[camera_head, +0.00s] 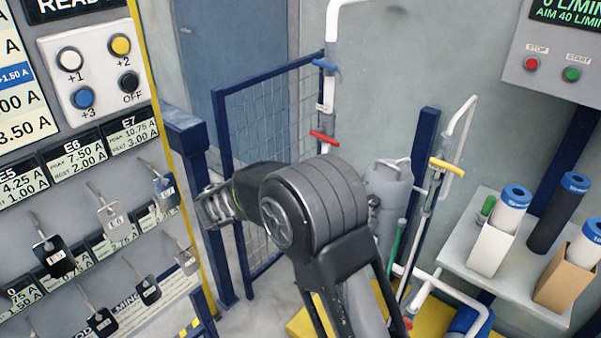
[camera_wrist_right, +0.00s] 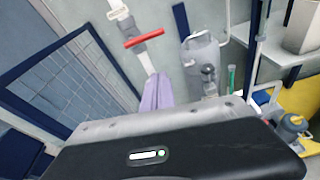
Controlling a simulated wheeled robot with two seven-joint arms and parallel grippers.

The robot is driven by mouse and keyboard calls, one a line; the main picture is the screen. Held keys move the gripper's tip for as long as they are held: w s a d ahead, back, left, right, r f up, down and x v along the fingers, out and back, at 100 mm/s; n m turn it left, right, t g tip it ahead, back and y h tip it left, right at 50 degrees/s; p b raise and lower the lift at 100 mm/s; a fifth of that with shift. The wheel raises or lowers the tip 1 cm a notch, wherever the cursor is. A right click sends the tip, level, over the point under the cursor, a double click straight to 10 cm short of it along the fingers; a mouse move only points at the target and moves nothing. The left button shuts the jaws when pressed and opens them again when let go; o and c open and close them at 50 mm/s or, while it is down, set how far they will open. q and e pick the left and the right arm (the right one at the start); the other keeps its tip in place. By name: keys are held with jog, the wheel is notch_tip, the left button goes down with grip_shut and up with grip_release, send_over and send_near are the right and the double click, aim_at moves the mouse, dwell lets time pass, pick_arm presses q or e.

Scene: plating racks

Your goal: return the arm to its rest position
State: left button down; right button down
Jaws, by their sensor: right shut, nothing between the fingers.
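My right arm comes in from the bottom of the head view and bends left at a large dark joint. My right gripper (camera_head: 212,207) is at its left end, in front of the blue mesh gate and just right of the key panel (camera_head: 95,225). Its fingers are small and partly blurred; they are shut with nothing between them. In the right wrist view a dark part of my own arm with a small green light fills the bottom. My left gripper is in neither view.
Several tagged keys hang on the panel, close to my right gripper. The blue mesh gate (camera_head: 270,110) stands behind it. Pipes with a red valve handle (camera_head: 325,138) and a yellow one (camera_head: 447,167) rise behind the arm. A shelf (camera_head: 470,262) with rolls is at right.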

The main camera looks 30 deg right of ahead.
dwell(0.5)
jog(key=s+a+f+m+g+y, duration=0.1)
jog(key=s+a+f+m+y, duration=0.2)
jog(key=a+f, duration=0.5)
jog(key=s+a+f+m+y, duration=0.1)
jog(key=s+a+f+y, duration=0.2)
jog(key=a+f+y, duration=0.5)
jog(key=s+a+f+m+g+y, duration=0.15)
jog(key=a+f, duration=0.25)
jog(key=f, duration=0.7)
jog(key=s+a+f+m+y, duration=0.6)
jog(key=s+a+f+m, duration=0.35)
jog(key=s+a, duration=0.35)
jog(key=s+d+f+m+g, duration=0.1)
jog(key=s+f+m, duration=0.1)
jog(key=s+m, duration=0.4)
jog(key=s, duration=0.5)
jog(key=shift+s+f+m+g, duration=0.15)
jog(key=shift+f+m+g, duration=0.2)
jog(key=shift+f+m, duration=0.05)
jog(key=shift+d, duration=0.1)
